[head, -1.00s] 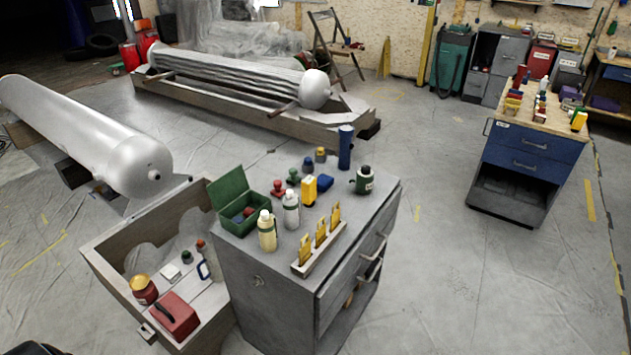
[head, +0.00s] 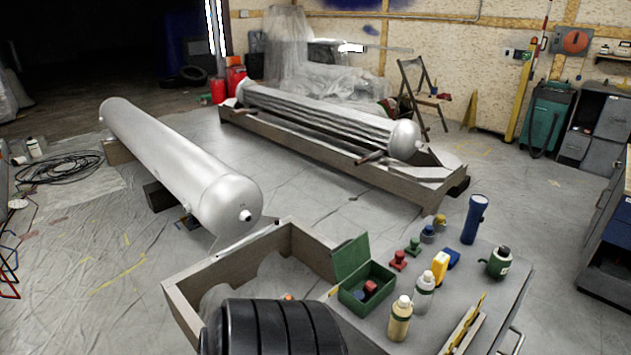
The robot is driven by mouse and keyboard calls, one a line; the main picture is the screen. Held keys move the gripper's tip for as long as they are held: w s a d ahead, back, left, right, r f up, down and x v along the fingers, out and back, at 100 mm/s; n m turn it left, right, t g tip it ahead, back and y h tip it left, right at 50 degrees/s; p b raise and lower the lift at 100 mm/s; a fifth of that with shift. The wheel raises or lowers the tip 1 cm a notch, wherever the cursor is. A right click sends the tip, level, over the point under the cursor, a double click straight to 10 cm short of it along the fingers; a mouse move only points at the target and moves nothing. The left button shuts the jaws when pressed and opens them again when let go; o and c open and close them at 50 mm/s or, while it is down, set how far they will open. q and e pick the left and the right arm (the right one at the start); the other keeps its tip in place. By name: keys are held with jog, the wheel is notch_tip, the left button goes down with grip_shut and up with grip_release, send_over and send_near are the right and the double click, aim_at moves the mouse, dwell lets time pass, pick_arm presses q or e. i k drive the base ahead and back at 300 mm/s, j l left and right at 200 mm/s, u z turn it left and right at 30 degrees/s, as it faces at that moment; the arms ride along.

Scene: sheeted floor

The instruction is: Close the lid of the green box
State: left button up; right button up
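The green box (head: 379,300) stands on the grey cabinet top. Its lid (head: 351,258) is open and stands up at the box's back left side. A small red object (head: 370,287) lies inside the box. Neither of my grippers is in the head view.
A cream bottle (head: 400,322), a white bottle (head: 424,292), a yellow item (head: 440,264) and a red stamp-like piece (head: 398,260) stand near the box. A blue cylinder (head: 474,219) stands farther back. A wooden crate (head: 235,262) adjoins the cabinet's left side.

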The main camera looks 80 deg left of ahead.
aim_at(348, 256)
jog(key=k+j, duration=0.2)
jog(key=j, duration=0.25)
jog(key=k+j, duration=0.2)
jog(key=j, duration=0.25)
jog(key=k+j, duration=0.2)
jog(key=j, duration=0.2)
jog(key=k+j, duration=0.2)
jog(key=j, duration=0.25)
jog(key=k+j, duration=0.2)
jog(key=j, duration=0.25)
jog(key=k+j, duration=0.2)
jog(key=j, duration=0.25)
jog(key=k+j, duration=0.2)
jog(key=j, duration=0.2)
jog(key=k+j, duration=0.2)
jog(key=j, duration=0.25)
jog(key=k+l+z, duration=0.15)
jog(key=l, duration=0.4)
jog(key=i, duration=0.05)
